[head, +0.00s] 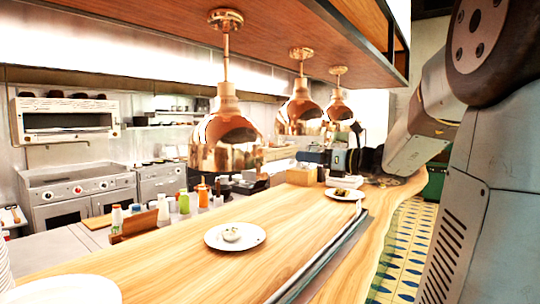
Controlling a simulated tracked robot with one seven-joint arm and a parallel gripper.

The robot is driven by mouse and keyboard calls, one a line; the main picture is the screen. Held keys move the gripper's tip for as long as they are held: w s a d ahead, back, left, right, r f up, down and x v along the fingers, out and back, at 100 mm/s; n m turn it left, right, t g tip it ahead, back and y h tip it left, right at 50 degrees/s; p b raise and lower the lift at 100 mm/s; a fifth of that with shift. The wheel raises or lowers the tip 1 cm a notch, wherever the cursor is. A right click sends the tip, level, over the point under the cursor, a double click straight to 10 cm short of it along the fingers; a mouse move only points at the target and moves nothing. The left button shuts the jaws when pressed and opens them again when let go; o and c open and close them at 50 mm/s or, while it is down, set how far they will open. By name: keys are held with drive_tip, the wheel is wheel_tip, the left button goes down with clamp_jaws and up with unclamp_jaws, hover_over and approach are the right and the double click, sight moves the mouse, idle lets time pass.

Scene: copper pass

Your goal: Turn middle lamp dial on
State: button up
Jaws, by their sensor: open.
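Three copper lamps hang in a row from the wooden overhead shelf. The middle lamp (299,112) hangs between the large near lamp (228,135) and the smaller far lamp (338,108). I cannot make out a dial on the middle lamp. My gripper (308,157) is small and partly lost against the background. It reaches in from the right, below and a little right of the middle lamp's shade in the picture. It is open, with nothing visible held; its fingertips are hard to make out.
A wooden counter (175,268) runs below the lamps. It bears a plate with food (235,236), a farther plate (345,194) and stacked plates at the lower left. Several bottles (184,201) stand behind it. The overhead shelf (150,25) limits room above.

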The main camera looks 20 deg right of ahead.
sight(265, 153)
drive_tip(key=x, duration=1.3)
drive_tip(key=shift+w+a, duration=0.25)
drive_tip(key=shift+a, duration=0.05)
clamp_jaws()
